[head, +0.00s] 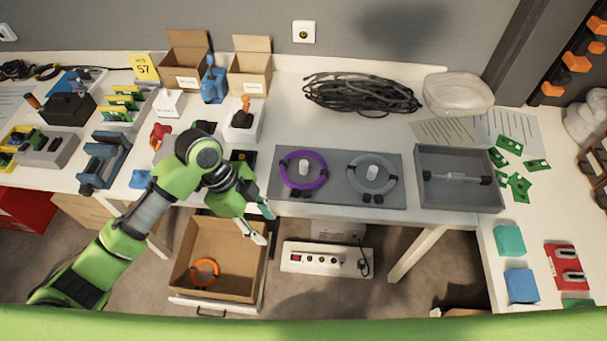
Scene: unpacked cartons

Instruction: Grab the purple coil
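The purple coil (322,176) is a ring lying on a dark grey mat (336,198) on the white table, around a small white peg (304,167). A grey coil (388,188) lies beside it on the right of the same mat. My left gripper (259,226) is left of and in front of the purple coil, near the table's front edge and apart from the coil. Its fingers point down and to the right; their gap is too small to judge. My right gripper is not in view.
A grey tray (460,200) with a rod stands right of the mat. Black cables (362,95) lie behind it. A power strip (325,260) is under the table.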

